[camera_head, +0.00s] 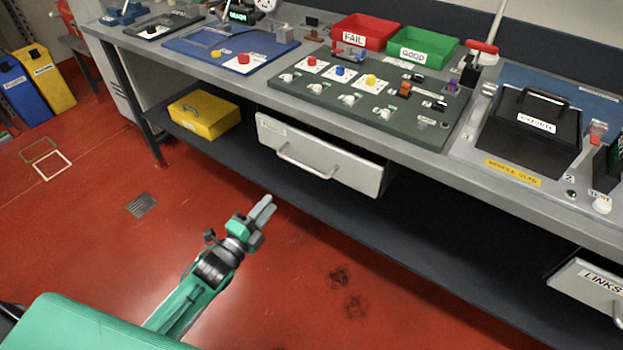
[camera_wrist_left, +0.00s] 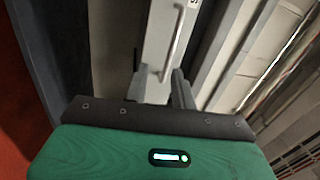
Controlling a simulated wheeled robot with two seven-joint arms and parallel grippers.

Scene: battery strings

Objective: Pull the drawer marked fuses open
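A pale grey drawer (camera_head: 325,163) hangs under the middle of the workbench. Its front carries a bar handle (camera_head: 305,163) and a small label (camera_head: 272,129) at its upper left, too small to read for sure. In the left wrist view, the drawer front (camera_wrist_left: 155,40) and its handle (camera_wrist_left: 178,38) lie ahead of the fingers. My left gripper (camera_head: 264,209) is in front of and below the drawer, apart from the handle. In the left wrist view its fingers (camera_wrist_left: 160,86) stand apart with nothing between them. My right gripper is in neither view.
Another drawer marked LINKS (camera_head: 597,283) is at the lower right. A yellow box (camera_head: 204,115) stands on the lower shelf (camera_head: 400,235), left of the drawer. The bench top (camera_head: 400,140) overhangs the drawer. The red floor (camera_head: 310,270) around my left gripper is clear.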

